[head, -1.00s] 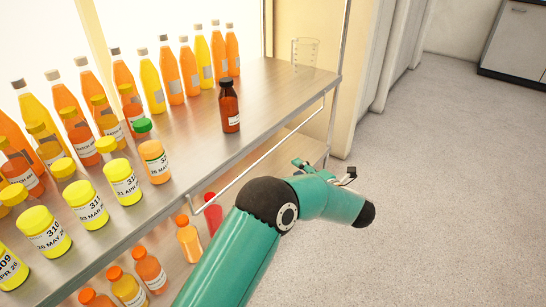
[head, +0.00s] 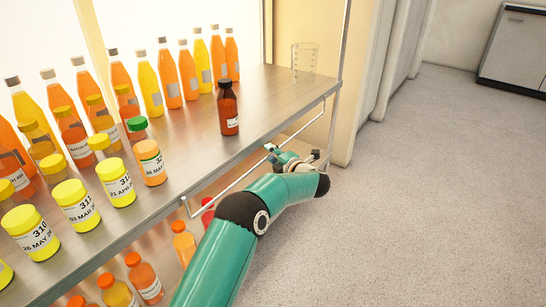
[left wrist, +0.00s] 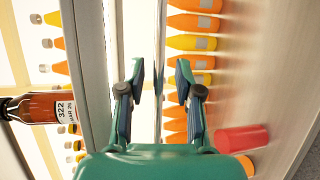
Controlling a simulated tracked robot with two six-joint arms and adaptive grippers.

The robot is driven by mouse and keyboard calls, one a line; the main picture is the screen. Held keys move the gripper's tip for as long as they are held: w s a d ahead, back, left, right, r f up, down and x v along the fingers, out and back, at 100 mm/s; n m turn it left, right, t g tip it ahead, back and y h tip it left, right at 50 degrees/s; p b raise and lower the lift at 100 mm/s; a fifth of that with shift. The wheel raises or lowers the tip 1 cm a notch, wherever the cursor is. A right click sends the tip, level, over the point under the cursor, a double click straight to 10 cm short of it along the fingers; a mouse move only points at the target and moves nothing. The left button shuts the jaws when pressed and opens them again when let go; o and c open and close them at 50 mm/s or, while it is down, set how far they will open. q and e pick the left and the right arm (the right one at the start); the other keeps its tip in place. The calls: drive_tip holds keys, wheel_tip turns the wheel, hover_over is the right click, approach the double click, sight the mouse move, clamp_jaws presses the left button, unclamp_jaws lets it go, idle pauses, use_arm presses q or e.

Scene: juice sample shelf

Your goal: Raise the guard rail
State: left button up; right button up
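The guard rail (head: 230,186) is a thin metal bar bent at both ends, hanging low along the front edge of the upper shelf (head: 246,140). In the left wrist view the rail (left wrist: 160,45) runs upright through the middle of the picture, between the two fingers. My left gripper (head: 271,153) is in front of the shelf edge by the middle of the rail. In the left wrist view its fingers (left wrist: 159,72) are apart, with a gap on each side of the rail. My right gripper is not in view.
A brown bottle (head: 229,110) stands near the shelf's front edge, above the gripper. A clear beaker (head: 304,60) is at the far corner. Juice bottles and yellow-capped jars fill the left side. Bottles and a red cup (left wrist: 242,139) are on the lower shelf. Open floor lies right.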

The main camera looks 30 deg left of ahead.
use_arm(q)
drive_tip(key=shift+c, duration=0.3)
clamp_jaws()
